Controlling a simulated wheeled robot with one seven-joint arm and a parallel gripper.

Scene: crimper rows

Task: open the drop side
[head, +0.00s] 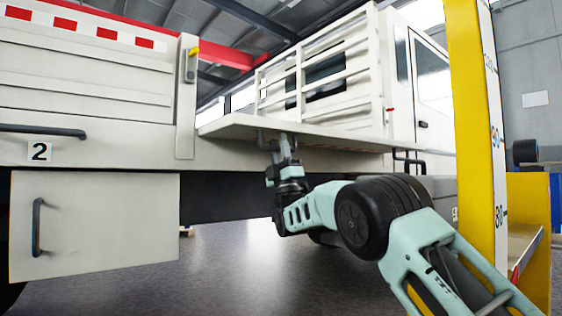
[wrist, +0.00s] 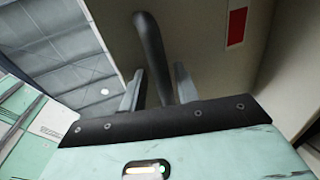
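The drop side (head: 240,127) of the truck bed is folded outward and lies about level in the head view, its outer face turned down. My gripper (head: 284,147) is under its outer part. The handle is fixed to the pale panel face, which carries a red marking (wrist: 237,26). The exact finger contact is partly hidden.
At left, another side panel (head: 80,80) stands upright beside a post with a yellow-tipped latch (head: 191,66). A yellow column (head: 468,110) stands close at right. The floor (head: 228,260) under the panel looks clear.

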